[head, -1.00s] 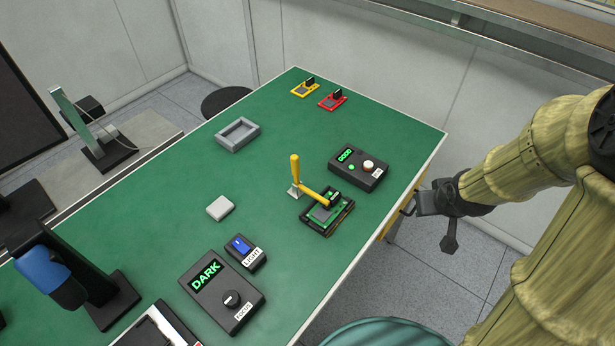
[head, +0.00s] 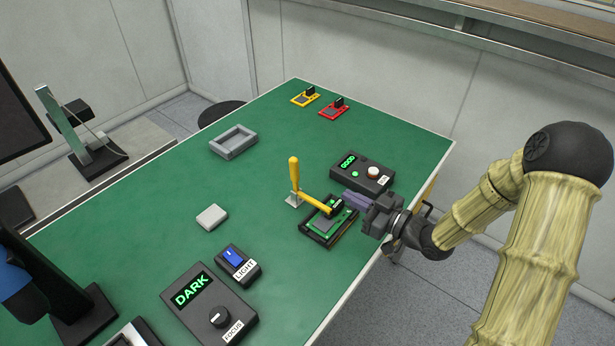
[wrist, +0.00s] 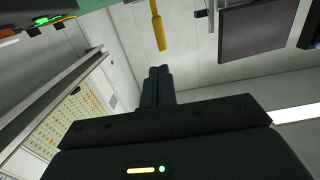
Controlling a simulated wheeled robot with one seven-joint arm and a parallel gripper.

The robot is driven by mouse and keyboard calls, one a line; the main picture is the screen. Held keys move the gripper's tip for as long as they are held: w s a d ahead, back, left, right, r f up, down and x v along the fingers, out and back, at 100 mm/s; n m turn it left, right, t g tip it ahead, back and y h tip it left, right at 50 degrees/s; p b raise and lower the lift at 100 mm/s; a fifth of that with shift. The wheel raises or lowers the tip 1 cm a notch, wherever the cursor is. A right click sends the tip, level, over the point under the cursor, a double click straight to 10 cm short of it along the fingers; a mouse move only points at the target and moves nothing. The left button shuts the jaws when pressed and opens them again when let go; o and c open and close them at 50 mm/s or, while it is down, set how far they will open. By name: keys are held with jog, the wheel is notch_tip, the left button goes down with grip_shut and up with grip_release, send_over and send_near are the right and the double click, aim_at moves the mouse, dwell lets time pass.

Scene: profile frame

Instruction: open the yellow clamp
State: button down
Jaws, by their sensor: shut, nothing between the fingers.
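The yellow clamp (head: 294,174) stands on the green table with its handle upright. Its yellow arm (head: 318,203) reaches across to the green circuit board (head: 327,225), which sits in a dark holder. My gripper (head: 348,198) is shut and empty, just right of the board and apart from the clamp handle. In the wrist view the shut fingers (wrist: 158,70) point toward the yellow handle (wrist: 158,30), which shows beyond the tips. The clamp's base is out of the wrist view.
A black box with a green display (head: 361,178) stands close behind my gripper. A grey tray (head: 233,142), a yellow board (head: 304,97) and a red board (head: 333,108) lie farther back. A LIGHT switch (head: 238,263) and a DARK/FOCUS box (head: 208,308) are in front. The table's left middle is mostly clear.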

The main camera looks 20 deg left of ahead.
aim_at(299, 168)
jog(key=p+x, duration=0.4)
jog(key=x, duration=1)
jog(key=shift+w+d, duration=0.15)
jog(key=shift+w, duration=0.05)
